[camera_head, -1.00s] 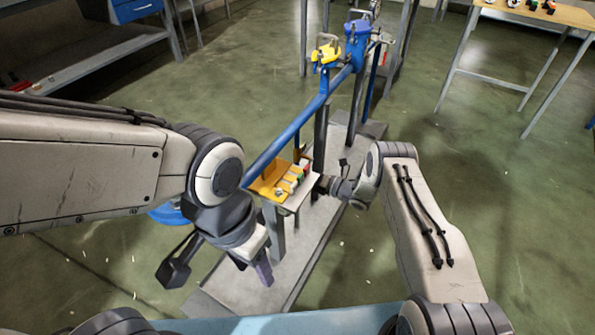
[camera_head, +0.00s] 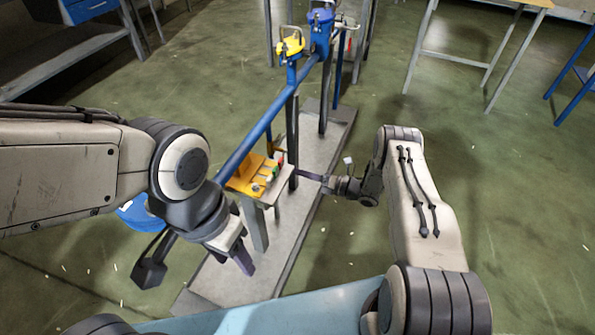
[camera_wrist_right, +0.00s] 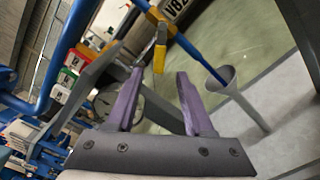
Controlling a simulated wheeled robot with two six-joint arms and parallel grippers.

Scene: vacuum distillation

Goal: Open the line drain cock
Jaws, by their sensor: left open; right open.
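In the right wrist view, a yellow lever (camera_wrist_right: 160,45) hangs at a blue pipe joint beyond my fingertips. It looks like the drain cock's handle, but I cannot tell for sure. A thin blue pipe (camera_wrist_right: 203,61) runs beside it down into a grey funnel (camera_wrist_right: 226,80). My right gripper (camera_wrist_right: 160,77) is open, its purple fingers apart, with no visible contact with the lever. In the head view my right gripper (camera_head: 306,176) is beside the rig, right of the small tray; the cock is not clear there. My left gripper (camera_head: 241,245) is open and low, in front of the tray.
A long blue pipe (camera_head: 255,135) slopes up to a yellow-topped valve (camera_head: 290,43) and a blue fitting (camera_head: 321,30). A tray with a yellow panel (camera_head: 247,176) stands between my arms. A grey base plate (camera_head: 325,150) lies beneath. Floor at right is open.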

